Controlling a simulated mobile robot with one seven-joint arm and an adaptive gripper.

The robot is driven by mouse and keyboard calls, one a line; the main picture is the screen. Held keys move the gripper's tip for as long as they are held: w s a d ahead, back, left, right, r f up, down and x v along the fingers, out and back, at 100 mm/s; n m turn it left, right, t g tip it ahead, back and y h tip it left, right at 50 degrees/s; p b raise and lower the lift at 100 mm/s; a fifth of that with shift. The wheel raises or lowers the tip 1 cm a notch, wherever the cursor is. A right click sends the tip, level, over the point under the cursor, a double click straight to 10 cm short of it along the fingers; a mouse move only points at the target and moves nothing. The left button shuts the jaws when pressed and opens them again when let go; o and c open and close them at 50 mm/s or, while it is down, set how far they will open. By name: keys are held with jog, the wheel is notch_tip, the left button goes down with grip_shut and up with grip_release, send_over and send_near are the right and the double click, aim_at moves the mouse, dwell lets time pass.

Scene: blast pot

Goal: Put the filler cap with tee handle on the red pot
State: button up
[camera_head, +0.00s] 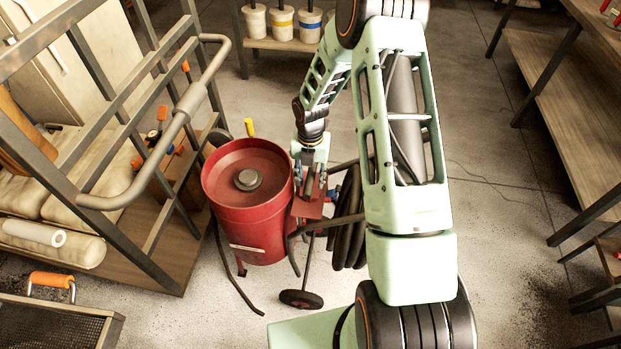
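The red pot (262,225) stands upright on the floor at left centre, with a dished red top. A round grey disc (248,180) sits in the middle of that top; I cannot tell whether it is a cap or part of the pot, and no tee handle shows on it. My gripper (311,186) points down just right of the pot's rim. It is small and partly merged with the dark and red parts behind it, so its opening and anything between its fingers are unclear. I cannot make out the filler cap with tee handle for certain.
A metal-framed rack (120,150) with a grey tube rail stands close left of the pot. A yellow-ended handle (249,127) rises behind. Wooden shelving (570,110) stands at far right.

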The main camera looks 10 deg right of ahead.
notch_tip(320, 180, up, 12)
jog(key=shift+r, duration=0.2)
dwell(0.4)
dwell(0.5)
